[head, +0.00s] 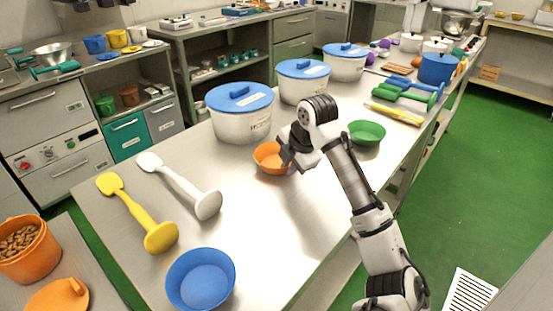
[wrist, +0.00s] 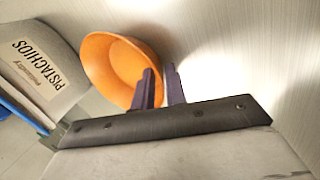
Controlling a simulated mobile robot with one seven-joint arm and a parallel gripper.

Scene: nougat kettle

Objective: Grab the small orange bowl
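The small orange bowl (head: 268,158) stands upright on the metal table, in front of the white tubs. My gripper (head: 287,158) is at its right side, over the rim, and hides part of it. In the wrist view the orange bowl (wrist: 118,66) fills the top middle. My gripper's two dark fingers (wrist: 160,78) are apart, one overlapping the bowl's inside and the other to the right of its edge. The bowl's rim shows near the gap between them. I cannot tell whether either finger touches the bowl.
White tubs with blue lids (head: 240,126) stand close behind the bowl. A green bowl (head: 367,132) is to the right, a blue bowl (head: 203,284) at the front. White (head: 180,184) and yellow (head: 128,212) tools lie to the left. The table between is clear.

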